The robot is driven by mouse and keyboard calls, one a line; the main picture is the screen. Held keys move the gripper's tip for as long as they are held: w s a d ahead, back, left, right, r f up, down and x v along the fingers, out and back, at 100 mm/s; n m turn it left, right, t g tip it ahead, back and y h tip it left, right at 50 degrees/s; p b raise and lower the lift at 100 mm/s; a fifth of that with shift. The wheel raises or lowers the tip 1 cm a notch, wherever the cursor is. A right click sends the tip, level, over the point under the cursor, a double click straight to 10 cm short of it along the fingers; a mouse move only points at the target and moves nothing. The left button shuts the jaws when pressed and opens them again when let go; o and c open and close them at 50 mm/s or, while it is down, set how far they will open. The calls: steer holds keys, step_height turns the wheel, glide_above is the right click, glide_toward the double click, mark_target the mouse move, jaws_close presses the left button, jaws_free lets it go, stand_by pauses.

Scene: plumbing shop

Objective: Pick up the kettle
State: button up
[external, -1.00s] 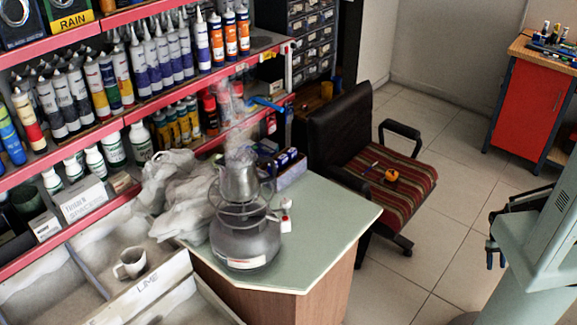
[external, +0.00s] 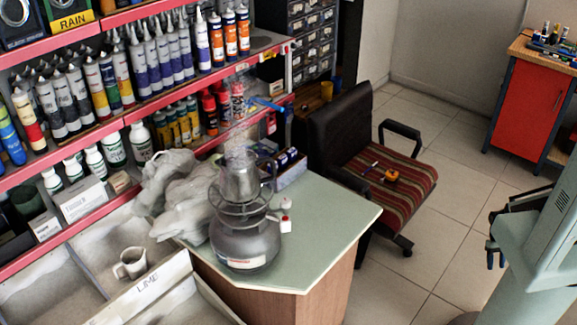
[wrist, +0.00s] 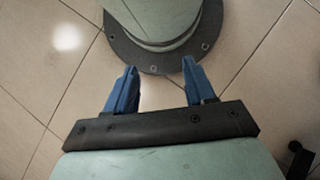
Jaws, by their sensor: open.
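The kettle (external: 239,180) is a grey metal vessel with a handle on its right side. It stands on a ring-shaped burner top (external: 240,208) above a round grey gas canister (external: 244,244), on the pale green counter (external: 325,222). Faint steam shows above it. The kettle is not in the wrist view.
A crumpled grey cloth or bag (external: 180,200) lies left of the burner. Shelves of tubes and bottles (external: 150,60) stand behind. A black chair with a striped seat (external: 385,190) stands between the counter and my arm. A cup (external: 131,263) sits in the left bin.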

steer(key=c, duration=0.4)
